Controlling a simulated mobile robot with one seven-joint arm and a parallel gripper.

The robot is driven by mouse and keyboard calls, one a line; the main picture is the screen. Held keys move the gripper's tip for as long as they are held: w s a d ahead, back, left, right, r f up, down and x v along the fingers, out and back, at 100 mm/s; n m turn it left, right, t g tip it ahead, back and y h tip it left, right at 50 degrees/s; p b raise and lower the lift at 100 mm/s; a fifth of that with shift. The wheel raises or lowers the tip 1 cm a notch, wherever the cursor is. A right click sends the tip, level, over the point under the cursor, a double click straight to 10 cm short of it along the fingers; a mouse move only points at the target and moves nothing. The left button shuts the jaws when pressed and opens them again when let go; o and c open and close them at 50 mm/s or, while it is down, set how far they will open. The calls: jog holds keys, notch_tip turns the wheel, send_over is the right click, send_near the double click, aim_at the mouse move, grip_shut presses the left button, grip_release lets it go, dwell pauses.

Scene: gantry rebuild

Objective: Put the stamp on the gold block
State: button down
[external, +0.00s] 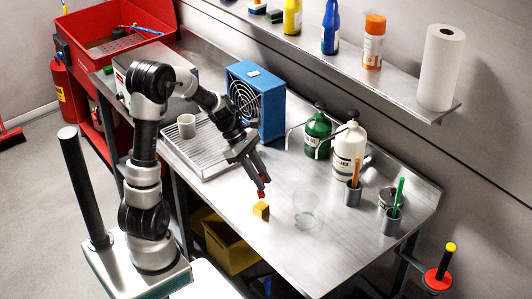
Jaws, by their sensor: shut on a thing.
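The gold block (261,211) is a small yellow cube on the steel bench, left of a clear glass. My gripper (264,185) points down just above the block. It is shut on a small red thing (261,194), which I take to be the stamp. The stamp's lower end is very close to the top of the block; I cannot tell whether they touch. The fingers hide part of the stamp, and it is too small to make out its shape.
The clear glass (306,212) stands close to the right of the block. A drain tray (203,155) with a white mug (186,126) and a blue fan (256,100) are further back. Green (317,135) and white (348,150) bottles stand near the wall. The front bench is clear.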

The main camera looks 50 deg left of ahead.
jog(key=shift+f+b, duration=0.3)
jog(key=shift+f, duration=1.6)
jog(key=shift+f, duration=0.15)
jog(key=c, duration=1.6)
grip_release()
jog(key=shift+o, duration=0.2)
